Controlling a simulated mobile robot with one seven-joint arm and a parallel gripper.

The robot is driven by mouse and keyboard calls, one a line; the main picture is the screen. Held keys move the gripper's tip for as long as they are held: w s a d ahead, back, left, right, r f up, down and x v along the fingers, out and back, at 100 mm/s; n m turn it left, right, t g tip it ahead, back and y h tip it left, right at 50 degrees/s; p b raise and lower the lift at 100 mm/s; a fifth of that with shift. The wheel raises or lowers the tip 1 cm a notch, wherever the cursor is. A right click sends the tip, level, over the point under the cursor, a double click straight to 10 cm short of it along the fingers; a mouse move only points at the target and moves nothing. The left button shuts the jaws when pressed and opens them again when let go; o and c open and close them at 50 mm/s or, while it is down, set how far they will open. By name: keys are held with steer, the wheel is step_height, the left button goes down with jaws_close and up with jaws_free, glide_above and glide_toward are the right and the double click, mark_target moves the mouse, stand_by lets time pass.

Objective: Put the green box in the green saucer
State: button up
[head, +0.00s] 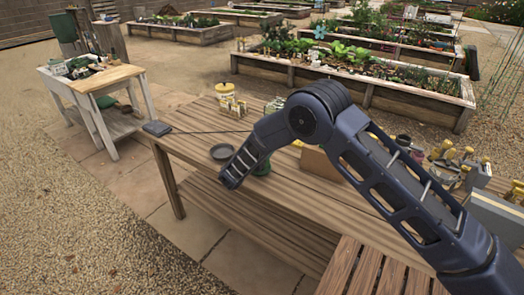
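My arm reaches over the wooden table from the right, and its lower end, where my gripper (232,180) is, hangs near the table's left front edge. The fingers are too small and dark to tell open from shut. A small green thing (263,168) shows just right of my gripper, partly hidden by my arm. I cannot tell whether it is the green box.
The table (190,150) also holds a yellow tub (224,90), a brown box (316,162) behind my arm and several yellow-topped items (448,152) at right. A dark flat object (157,128) lies at the left corner. A potting bench (110,78) and raised beds stand beyond.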

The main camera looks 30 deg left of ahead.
steer(key=shift+f, duration=0.5)
steer(key=o, duration=1)
steer(key=shift+r, duration=0.1)
steer(key=shift+r, duration=0.25)
steer(key=s, duration=1.2)
steer(key=shift+r, duration=0.3)
